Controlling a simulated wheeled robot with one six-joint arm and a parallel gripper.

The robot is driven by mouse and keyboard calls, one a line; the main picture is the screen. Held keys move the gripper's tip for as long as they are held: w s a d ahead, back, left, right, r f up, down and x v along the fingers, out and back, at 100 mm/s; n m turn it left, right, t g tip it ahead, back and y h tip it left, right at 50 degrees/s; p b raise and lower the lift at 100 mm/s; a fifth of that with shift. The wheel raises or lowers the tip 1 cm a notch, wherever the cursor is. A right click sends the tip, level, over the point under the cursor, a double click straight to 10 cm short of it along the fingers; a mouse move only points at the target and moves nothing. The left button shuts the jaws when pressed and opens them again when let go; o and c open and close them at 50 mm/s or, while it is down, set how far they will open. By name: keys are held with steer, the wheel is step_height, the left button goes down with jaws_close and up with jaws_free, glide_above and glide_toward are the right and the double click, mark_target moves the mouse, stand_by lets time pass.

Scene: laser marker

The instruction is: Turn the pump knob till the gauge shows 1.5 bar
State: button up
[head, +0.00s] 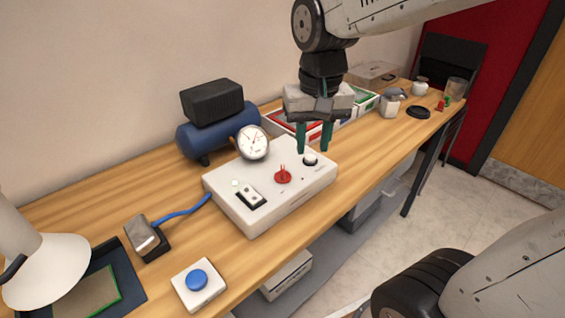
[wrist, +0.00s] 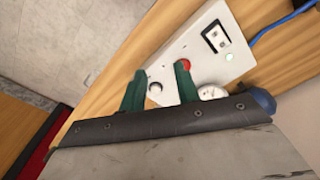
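The white control box (head: 232,204) stands on the bench. On its top are a white knob (head: 310,159) with a dark base, a red knob (head: 283,176) and a round gauge (head: 253,142) with a red needle. The gauge's numbers are too small to read. I cannot tell from labels which knob is the pump's. My gripper (head: 314,150) points down with its green fingers apart, over the white knob. In the wrist view, the white knob (wrist: 155,88) shows between the fingers, with nothing held. One finger partly hides the red knob there (wrist: 184,64).
A switch (head: 251,196) and small light sit on the box; the light glows green in the wrist view (wrist: 229,56). A blue compressor (head: 218,134) stands behind the box. A blue button box (head: 197,281) and lamp (head: 55,265) are at the front left. Trays (head: 363,103) lie beyond my gripper.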

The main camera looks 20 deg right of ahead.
steer(key=m, duration=0.2)
glide_toward(283, 169)
steer(key=shift+s+f+g, duration=0.1)
steer(key=shift+f+g, duration=0.1)
steer(key=shift+g, duration=0.1)
steer(key=shift+w+a+f, duration=0.1)
steer(key=shift+w+f, duration=0.15)
step_height(283, 169, down, 8)
steer(key=shift+r, duration=0.15)
jaws_close()
